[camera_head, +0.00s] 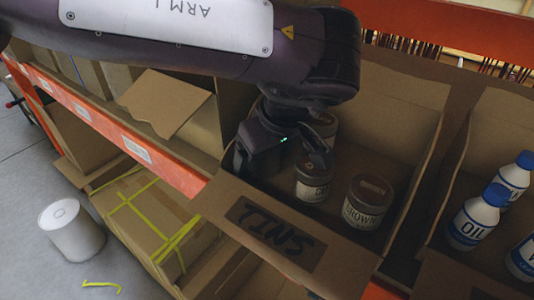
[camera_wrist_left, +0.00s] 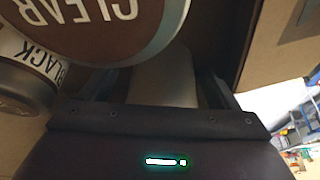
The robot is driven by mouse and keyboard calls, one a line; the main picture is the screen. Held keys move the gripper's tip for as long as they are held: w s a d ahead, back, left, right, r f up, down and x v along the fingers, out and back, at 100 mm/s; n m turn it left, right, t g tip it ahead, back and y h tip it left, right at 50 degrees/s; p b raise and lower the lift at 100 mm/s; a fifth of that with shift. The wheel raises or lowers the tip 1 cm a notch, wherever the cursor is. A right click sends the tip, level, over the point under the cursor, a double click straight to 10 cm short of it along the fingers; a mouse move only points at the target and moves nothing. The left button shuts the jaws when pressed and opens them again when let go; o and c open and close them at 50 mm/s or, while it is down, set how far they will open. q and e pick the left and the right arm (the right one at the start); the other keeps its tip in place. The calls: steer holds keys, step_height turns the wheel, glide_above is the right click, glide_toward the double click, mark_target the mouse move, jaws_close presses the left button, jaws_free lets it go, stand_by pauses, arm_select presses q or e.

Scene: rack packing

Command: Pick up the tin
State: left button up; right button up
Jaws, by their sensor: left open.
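My left gripper (camera_head: 282,158) is open inside the cardboard bin marked TINS (camera_head: 215,198), pointing down among the tins. One tin (camera_head: 328,124) is just behind the gripper and partly hidden by it. A tin with a label starting with B (camera_head: 312,188) stands right of the near finger. A BROWN tin (camera_head: 367,205) stands further right. In the left wrist view a lid reading CLEAR (camera_wrist_left: 95,25) fills the top, very close to the open fingers (camera_wrist_left: 160,92). A BLACK tin (camera_wrist_left: 25,80) is at its left. A grey surface shows between the fingers; I cannot tell if it is a tin's side.
Bottles labelled OIL (camera_head: 475,220) stand in the bin to the right. An orange shelf beam (camera_head: 110,130) runs below the bins. A taped carton (camera_head: 150,220) sits below, and a white drum (camera_head: 70,230) stands on the floor. The bin walls are close around my gripper.

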arm_select(q)
steer(key=shift+s, duration=0.1)
steer(key=c, duration=1.1)
